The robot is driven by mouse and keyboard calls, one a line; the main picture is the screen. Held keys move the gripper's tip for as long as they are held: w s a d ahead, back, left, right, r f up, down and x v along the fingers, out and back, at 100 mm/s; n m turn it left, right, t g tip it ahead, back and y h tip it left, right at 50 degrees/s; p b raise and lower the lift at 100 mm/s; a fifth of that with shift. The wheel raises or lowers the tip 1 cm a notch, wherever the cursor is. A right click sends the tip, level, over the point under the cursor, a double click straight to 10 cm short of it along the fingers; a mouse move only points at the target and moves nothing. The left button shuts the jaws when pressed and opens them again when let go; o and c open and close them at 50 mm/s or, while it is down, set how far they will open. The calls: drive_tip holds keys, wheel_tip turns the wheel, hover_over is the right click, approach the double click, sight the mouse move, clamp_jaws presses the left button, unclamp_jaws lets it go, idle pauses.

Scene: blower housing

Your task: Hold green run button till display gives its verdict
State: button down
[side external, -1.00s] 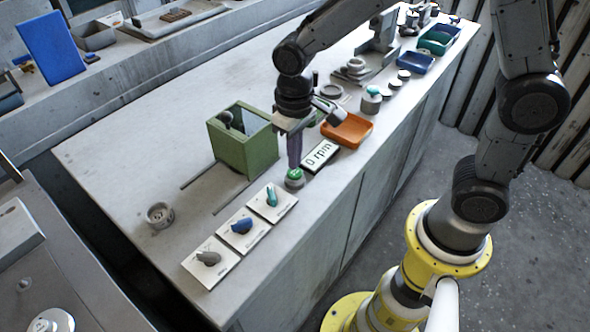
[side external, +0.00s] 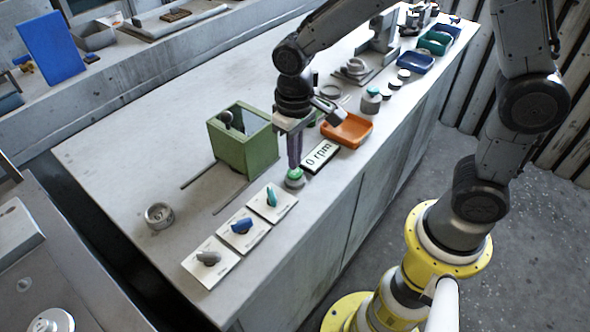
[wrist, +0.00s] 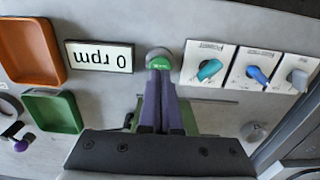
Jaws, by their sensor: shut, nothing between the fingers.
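The green run button (side external: 295,174) sits in a grey round base near the front edge of the bench. My gripper (side external: 294,166) points down with its purple fingers shut and empty. Its tips are at the top of the button and appear to touch it; how far the button is pressed I cannot tell. In the wrist view the fingertips (wrist: 160,69) overlap the button (wrist: 159,60) and cover part of it. The display (side external: 320,156) lies beside the button and reads "0 rpm"; it is upside down in the wrist view (wrist: 99,57).
Three plates with knobs, teal (side external: 271,197), blue (side external: 241,226) and grey (side external: 208,258), line the front edge. A green open-topped housing (side external: 243,145) stands behind the gripper. An orange tray (side external: 347,130) is beyond the display. A metal ring part (side external: 159,215) lies at left.

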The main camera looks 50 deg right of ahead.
sight(295, 172)
idle(0.3)
drive_tip(key=shift+f, duration=1.15)
idle(2.3)
drive_tip(key=shift+r, duration=0.1)
idle(0.6)
drive_tip(key=shift+r, duration=0.45)
idle(0.3)
drive_tip(key=shift+r, duration=3)
